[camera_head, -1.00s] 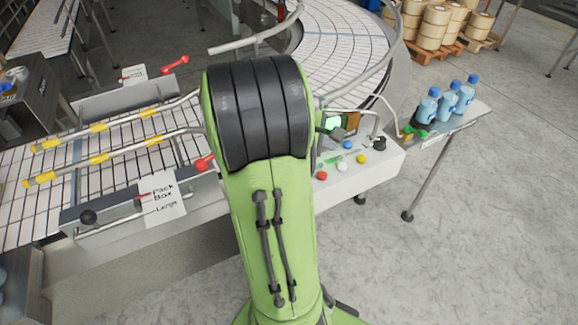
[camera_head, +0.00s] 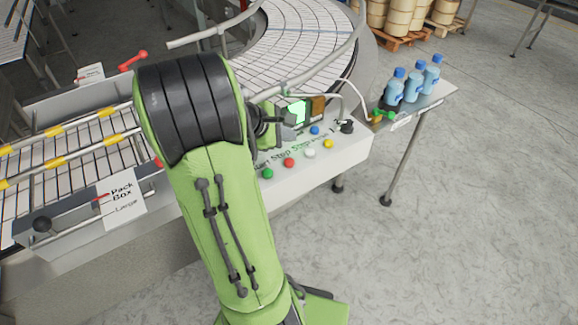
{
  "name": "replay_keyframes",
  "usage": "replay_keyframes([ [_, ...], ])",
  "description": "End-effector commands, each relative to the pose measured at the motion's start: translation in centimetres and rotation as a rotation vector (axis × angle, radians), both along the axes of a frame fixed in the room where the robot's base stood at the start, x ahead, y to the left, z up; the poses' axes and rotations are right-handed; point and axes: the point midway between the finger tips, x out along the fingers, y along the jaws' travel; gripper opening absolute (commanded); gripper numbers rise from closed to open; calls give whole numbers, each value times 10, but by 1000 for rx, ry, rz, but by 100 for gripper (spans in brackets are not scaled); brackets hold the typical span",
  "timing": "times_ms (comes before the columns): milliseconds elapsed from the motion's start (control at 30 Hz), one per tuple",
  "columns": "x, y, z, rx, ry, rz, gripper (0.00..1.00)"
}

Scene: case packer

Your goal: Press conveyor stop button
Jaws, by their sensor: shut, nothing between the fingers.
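The control panel (camera_head: 350,146) is a pale box on the conveyor's near side, with lettering that seems to read "Start Stop Stepwise". Along its front edge sit a green button (camera_head: 268,174), a red button (camera_head: 289,162), a white button (camera_head: 310,153) and a yellow button (camera_head: 328,144). The red one lies by the word "Stop". A blue button (camera_head: 315,130) and a black knob (camera_head: 347,127) sit farther back. My gripper (camera_head: 289,133) shows partly past my green arm, shut and empty. It is above and behind the red button, apart from it.
A lit green screen (camera_head: 297,112) stands behind the panel, close to my gripper. Blue-capped bottles (camera_head: 413,83) stand on a side shelf to the right. A curved conveyor (camera_head: 305,45) with a metal rail lies behind. Open floor lies at the right front.

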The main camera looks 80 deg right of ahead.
Motion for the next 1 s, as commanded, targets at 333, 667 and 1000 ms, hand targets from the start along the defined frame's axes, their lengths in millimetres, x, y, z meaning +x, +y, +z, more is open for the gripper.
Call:
replay_keyframes([
  [333,0,0,-55,0,1,1,0],
  [667,0,0,-57,-1,0,1,0],
  [1000,0,0,-57,-1,0,1,0],
])
